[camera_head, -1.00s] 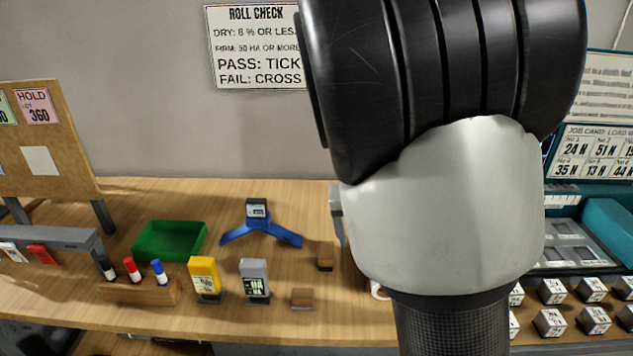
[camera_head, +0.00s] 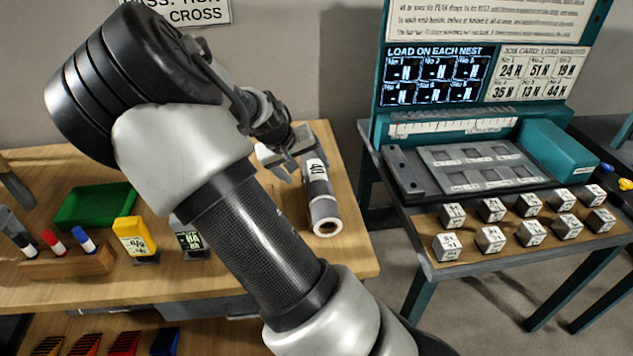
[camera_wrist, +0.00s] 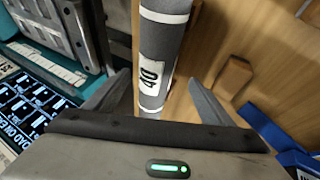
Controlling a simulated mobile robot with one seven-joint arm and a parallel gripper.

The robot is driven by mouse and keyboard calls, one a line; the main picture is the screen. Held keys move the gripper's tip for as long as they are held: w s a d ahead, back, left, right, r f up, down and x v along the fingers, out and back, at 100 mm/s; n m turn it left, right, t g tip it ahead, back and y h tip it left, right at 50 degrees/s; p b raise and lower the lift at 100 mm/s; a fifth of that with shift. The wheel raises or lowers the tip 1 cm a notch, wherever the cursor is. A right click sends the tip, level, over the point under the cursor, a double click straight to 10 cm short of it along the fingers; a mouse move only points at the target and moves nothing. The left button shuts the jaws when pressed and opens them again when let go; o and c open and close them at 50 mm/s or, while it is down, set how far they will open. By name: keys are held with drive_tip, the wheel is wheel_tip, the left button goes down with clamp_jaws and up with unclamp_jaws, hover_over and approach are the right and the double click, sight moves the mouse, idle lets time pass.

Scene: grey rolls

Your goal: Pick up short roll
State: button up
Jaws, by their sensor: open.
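A grey roll (camera_head: 320,194) with white bands and a label reading 40 lies on the wooden table (camera_head: 352,245) near its right end. Its near end is open and shows a brown core. In the wrist view the roll (camera_wrist: 162,55) runs up between the two fingers. My gripper (camera_head: 292,158) is at the roll's far end in the head view. In the wrist view my gripper (camera_wrist: 158,95) is open, with a finger on each side of the roll and a gap on both sides. The far end of the roll is hidden behind my gripper.
A green tray (camera_head: 95,206), a marker holder (camera_head: 68,262) and a yellow meter (camera_head: 134,237) stand left. A teal load station (camera_head: 560,150) with several small blocks (camera_head: 490,239) stands right. A wooden block (camera_wrist: 234,77) lies beside the roll.

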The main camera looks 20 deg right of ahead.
sight(313, 173)
drive_tip(key=x, duration=0.3)
drive_tip(key=b+x, duration=0.1)
drive_tip(key=x, duration=0.2)
drive_tip(key=shift+w+d+f, duration=0.1)
drive_tip(key=shift+d+f, duration=0.05)
drive_tip(key=shift+d, duration=0.35)
drive_tip(key=c, duration=1.3)
